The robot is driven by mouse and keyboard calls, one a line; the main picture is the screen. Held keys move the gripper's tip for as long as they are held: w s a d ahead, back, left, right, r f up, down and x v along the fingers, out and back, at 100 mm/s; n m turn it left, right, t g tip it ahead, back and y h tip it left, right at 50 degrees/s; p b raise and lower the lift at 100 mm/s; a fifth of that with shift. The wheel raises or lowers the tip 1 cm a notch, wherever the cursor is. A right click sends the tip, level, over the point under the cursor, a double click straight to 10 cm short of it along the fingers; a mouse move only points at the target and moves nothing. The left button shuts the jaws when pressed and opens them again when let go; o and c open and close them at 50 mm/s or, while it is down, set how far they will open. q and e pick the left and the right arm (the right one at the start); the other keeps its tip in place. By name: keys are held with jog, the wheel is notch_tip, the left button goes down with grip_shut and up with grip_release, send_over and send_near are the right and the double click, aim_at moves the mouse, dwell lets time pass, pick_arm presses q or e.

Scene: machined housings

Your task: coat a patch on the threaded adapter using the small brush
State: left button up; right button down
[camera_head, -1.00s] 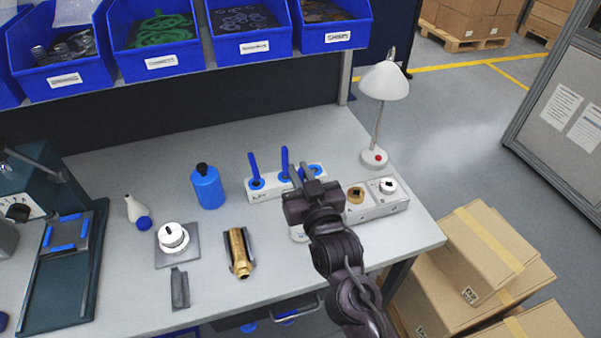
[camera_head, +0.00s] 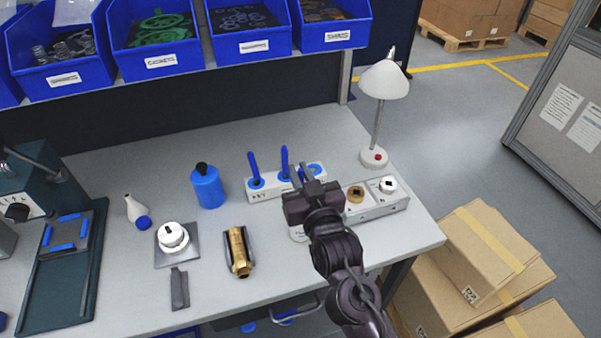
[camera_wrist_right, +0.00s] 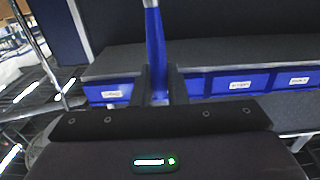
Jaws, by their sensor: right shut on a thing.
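The brass threaded adapter (camera_head: 238,252) lies in a dark cradle at the middle front of the bench. My right gripper (camera_head: 309,180) is above the right part of the white brush rack (camera_head: 266,193). In the right wrist view, its fingers (camera_wrist_right: 158,88) are shut on a blue brush handle (camera_wrist_right: 154,48), which runs up to a pale end at the top edge. Two blue handles (camera_head: 253,165) (camera_head: 284,160) stand in the rack in the head view. The held brush's bristles are not clearly seen. My left gripper is out of view.
A holder with two round pots (camera_head: 375,208) and a lamp (camera_head: 384,82) are at right. The front right bench is clear.

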jog(key=shift+f, duration=0.45)
dwell(0.6)
jog(key=shift+r, duration=0.1)
notch_tip(320, 180, up, 7)
jog(key=p, duration=0.6)
jog(key=shift+p, duration=0.4)
jog(key=shift+d, duration=0.1)
jog(key=s+d+f+m+h+b, duration=0.1)
jog(key=s+d+f+h+b, duration=0.1)
jog(key=s+d+f, duration=0.3)
jog(key=s+d+f+m+h+b, duration=0.2)
jog(key=s+d+f+b, duration=0.3)
jog(key=s+d, duration=0.5)
jog(key=d+h, duration=0.1)
jog(key=d, duration=0.3)
jog(key=shift+s+m+t+h, duration=0.3)
jog(key=shift+s+t, duration=0.05)
jog(key=shift+t, duration=0.05)
